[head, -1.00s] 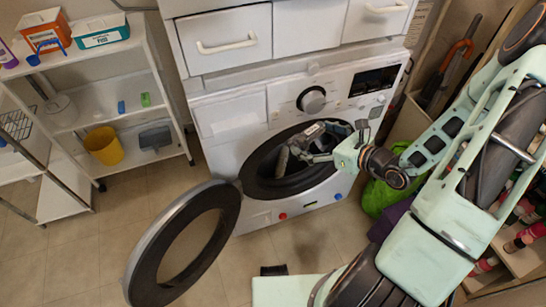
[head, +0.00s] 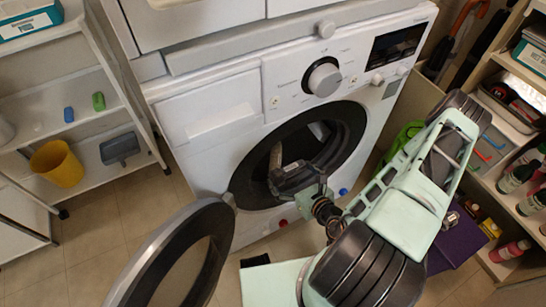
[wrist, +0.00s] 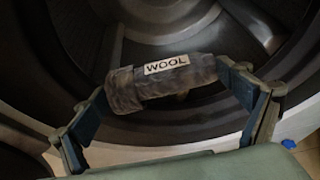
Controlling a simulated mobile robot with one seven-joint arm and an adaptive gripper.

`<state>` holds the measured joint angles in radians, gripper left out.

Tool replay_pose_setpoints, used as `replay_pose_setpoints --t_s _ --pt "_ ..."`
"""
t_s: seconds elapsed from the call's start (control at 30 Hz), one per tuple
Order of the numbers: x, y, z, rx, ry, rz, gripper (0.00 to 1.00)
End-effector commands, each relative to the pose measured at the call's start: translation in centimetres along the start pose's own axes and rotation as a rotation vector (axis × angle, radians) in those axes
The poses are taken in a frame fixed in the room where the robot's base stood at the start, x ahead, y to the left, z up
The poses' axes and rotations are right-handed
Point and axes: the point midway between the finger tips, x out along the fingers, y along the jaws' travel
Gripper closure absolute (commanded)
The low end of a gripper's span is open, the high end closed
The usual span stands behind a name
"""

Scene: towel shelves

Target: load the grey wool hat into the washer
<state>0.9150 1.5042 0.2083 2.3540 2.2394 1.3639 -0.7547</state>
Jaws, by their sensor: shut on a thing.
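The grey wool hat (wrist: 165,84) is a dark grey bundle with a white "WOOL" label in the wrist view. My gripper (wrist: 163,88) is shut on it, one finger at each end. In the head view my gripper (head: 296,180) is at the lower part of the washer's round opening, and the hat is hard to make out there. The washer (head: 215,125) is white, with its door (head: 160,262) swung wide open to the lower left. The dark drum (wrist: 185,25) lies behind the hat in the wrist view. How deep the hat sits in the opening I cannot tell.
A white shelf (head: 70,115) with a yellow bucket (head: 56,164) stands at left. Shelves with bottles (head: 516,178) stand at right. A purple box (head: 455,243) is on the floor beside my arm. Tiled floor (head: 110,225) is clear left of the door.

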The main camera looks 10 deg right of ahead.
Motion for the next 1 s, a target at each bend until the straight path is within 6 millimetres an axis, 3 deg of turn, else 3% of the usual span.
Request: replay_pose_setpoints --t_s 0.37,0.5,0.87,1.0 --pt "9.2 -3.7 -0.8 -0.003 -0.006 -0.001 0.31" --pt "11.9 -4.5 -2.8 0.000 -0.003 0.000 0.31" --pt "14.7 -5.4 -4.2 0.000 -0.002 0.001 0.31" --pt "15.7 -5.5 -6.3 0.002 0.000 0.001 0.31"
